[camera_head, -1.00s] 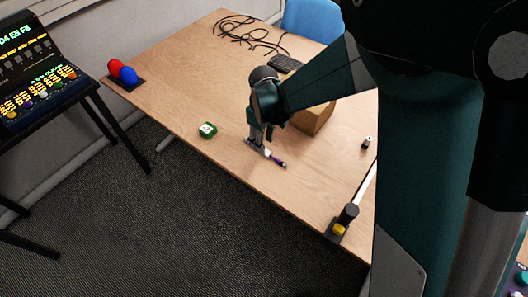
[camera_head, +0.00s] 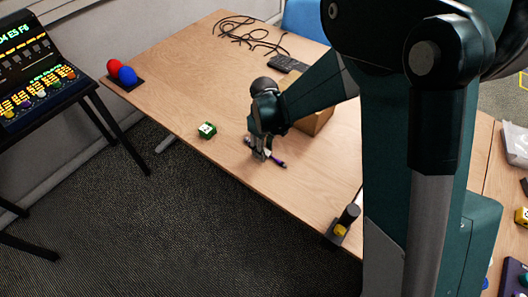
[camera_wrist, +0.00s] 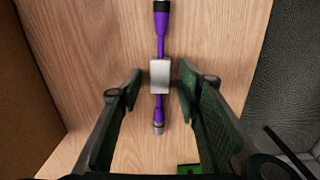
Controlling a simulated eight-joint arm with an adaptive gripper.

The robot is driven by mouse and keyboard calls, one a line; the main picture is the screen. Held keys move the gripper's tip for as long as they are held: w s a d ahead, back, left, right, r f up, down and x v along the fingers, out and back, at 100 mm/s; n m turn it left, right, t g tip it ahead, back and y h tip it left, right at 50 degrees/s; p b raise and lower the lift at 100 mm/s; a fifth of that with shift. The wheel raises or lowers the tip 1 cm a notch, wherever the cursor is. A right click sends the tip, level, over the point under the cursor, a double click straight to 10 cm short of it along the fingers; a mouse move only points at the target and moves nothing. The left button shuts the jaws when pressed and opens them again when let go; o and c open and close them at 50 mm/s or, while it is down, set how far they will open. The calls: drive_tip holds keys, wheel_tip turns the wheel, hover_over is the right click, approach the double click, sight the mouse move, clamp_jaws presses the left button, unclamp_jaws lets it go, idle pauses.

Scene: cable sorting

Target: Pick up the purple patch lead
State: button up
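The purple patch lead (camera_wrist: 160,40) lies on the wooden table, with a dark end, a grey-white block at its middle and a grey tip at its other end. In the head view its purple end (camera_head: 279,163) shows beside my gripper (camera_head: 259,156), which hides part of it. In the wrist view my gripper (camera_wrist: 161,80) is open, with one finger on each side of the grey-white block. Gaps show between the fingers and the lead. I cannot tell the height of the fingertips above the table.
Red (camera_head: 115,67) and blue (camera_head: 128,75) balls, a black cable (camera_head: 250,35) and a keyboard (camera_head: 287,63) are farther off. The table's front edge is close.

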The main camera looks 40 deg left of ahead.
drive_tip(key=c, duration=1)
drive_tip(key=shift+r, duration=0.15)
wheel_tip(320, 180, up, 10)
drive_tip(key=shift+f+p, duration=0.1)
drive_tip(key=shift+p, duration=1.05)
